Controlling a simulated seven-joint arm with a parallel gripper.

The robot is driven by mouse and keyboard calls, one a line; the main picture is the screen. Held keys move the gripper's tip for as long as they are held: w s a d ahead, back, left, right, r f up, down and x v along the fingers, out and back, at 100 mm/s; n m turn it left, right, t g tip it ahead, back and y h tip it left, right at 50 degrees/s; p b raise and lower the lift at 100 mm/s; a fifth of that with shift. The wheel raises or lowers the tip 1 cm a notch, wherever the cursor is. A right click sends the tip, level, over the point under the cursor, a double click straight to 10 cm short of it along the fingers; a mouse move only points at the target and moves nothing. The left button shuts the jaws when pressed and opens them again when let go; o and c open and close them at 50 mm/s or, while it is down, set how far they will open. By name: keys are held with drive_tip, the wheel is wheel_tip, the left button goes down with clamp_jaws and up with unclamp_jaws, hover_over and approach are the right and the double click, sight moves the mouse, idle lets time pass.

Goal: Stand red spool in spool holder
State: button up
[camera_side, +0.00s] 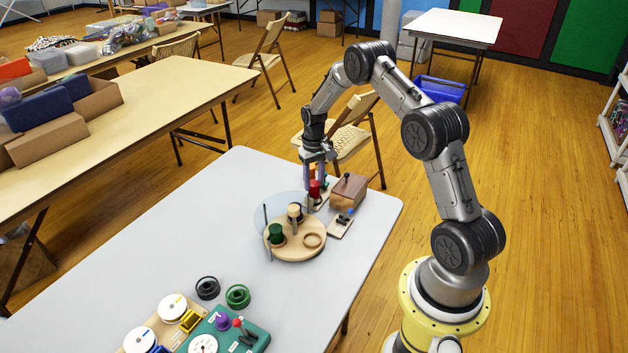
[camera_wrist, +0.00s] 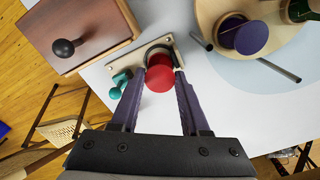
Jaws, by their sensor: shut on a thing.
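The red spool (camera_side: 315,189) is between the fingers of my gripper (camera_side: 317,178), which is shut on it, at the far side of the white table. In the wrist view the red spool (camera_wrist: 160,78) shows between the purple fingers of my gripper (camera_wrist: 162,66), over a pale wooden plate. Whether it touches the plate is unclear. The spool holder (camera_side: 298,252) appears to be the round wooden base nearer the camera, with a green spool (camera_side: 276,233) and a purple-topped spool (camera_side: 295,211) on it.
A brown wooden box (camera_side: 349,192) with a black knob stands right of my gripper. A small plate with dark and blue knobs (camera_side: 341,224) lies before it.

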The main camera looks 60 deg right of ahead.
drive_tip(key=shift+f, duration=0.9)
drive_tip(key=o, duration=1.1)
drive_tip(key=shift+r, duration=0.1)
drive_tip(key=shift+r, duration=3.7)
